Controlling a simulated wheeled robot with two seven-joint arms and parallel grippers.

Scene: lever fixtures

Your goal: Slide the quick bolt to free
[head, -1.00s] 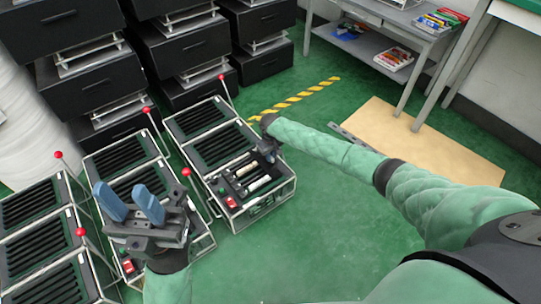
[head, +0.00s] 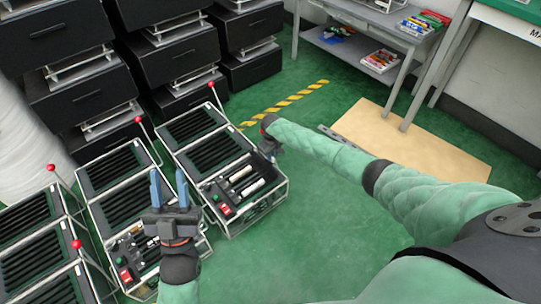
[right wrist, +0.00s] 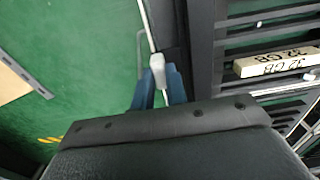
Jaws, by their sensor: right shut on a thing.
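A black, metal-framed fixture (head: 203,150) stands on the floor in the head view, with a red-knobbed lever, a red switch and pale labelled bars at its front. My right gripper (head: 268,150) is at its right front edge, partly hidden by its own arm. In the right wrist view my right gripper (right wrist: 157,88) has its blue fingers shut around a pale grey knob (right wrist: 157,66) on a thin rod, which appears to be the quick bolt. My left gripper (head: 168,190) is empty, its two blue fingers upright with a gap between them, in front of the middle fixture.
More lever fixtures (head: 115,190) stand close on the left. Stacked black drawers (head: 65,40) are behind. A tan board (head: 410,140) lies on the green floor at right, near a grey table (head: 400,45). The floor in front of the fixture is clear.

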